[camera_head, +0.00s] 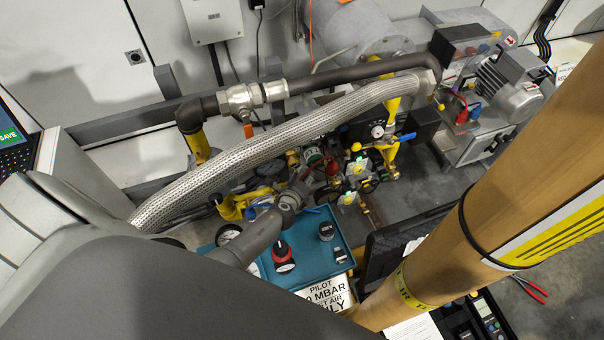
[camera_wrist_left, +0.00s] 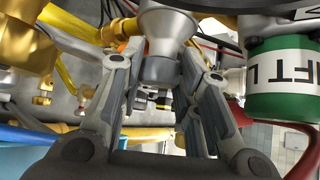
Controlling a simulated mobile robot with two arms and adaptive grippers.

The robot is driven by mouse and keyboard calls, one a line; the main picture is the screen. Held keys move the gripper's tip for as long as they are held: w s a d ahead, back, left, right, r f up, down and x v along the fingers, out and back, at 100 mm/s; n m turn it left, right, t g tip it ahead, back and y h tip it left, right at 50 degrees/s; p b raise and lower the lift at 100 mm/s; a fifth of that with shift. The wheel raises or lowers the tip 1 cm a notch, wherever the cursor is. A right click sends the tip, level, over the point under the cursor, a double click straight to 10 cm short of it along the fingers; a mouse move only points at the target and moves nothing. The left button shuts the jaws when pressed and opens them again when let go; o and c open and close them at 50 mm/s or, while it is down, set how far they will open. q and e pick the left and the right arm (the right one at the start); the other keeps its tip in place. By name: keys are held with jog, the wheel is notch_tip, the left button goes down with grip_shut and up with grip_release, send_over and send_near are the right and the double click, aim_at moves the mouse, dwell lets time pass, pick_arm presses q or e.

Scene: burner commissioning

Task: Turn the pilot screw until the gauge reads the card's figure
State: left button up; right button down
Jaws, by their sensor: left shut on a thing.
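My left arm comes in from the left in the head view. Its gripper (camera_head: 308,182) reaches among the valves behind the teal tray. In the left wrist view the fingers (camera_wrist_left: 158,80) are closed around a grey, flared round part (camera_wrist_left: 165,45); I cannot tell whether it is the pilot screw. A white card (camera_head: 324,292) at the tray's front reads "PILOT", a partly hidden "MBAR" figure and "AIR ONLY". My right gripper is not in view.
A green labelled cylinder (camera_wrist_left: 283,80) stands close right of the fingers. The teal tray (camera_head: 310,262) holds a red-and-black knob (camera_head: 283,256) and small dark parts. A braided hose (camera_head: 270,147) arches behind my arm. A thick tan pipe (camera_head: 500,190) crosses the right side.

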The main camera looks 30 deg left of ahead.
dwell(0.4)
pick_arm(q)
jog(key=o, duration=1)
jog(key=shift+v, duration=6)
jog(key=shift+w+d+r, duration=0.1)
jog(key=shift+r, duration=0.05)
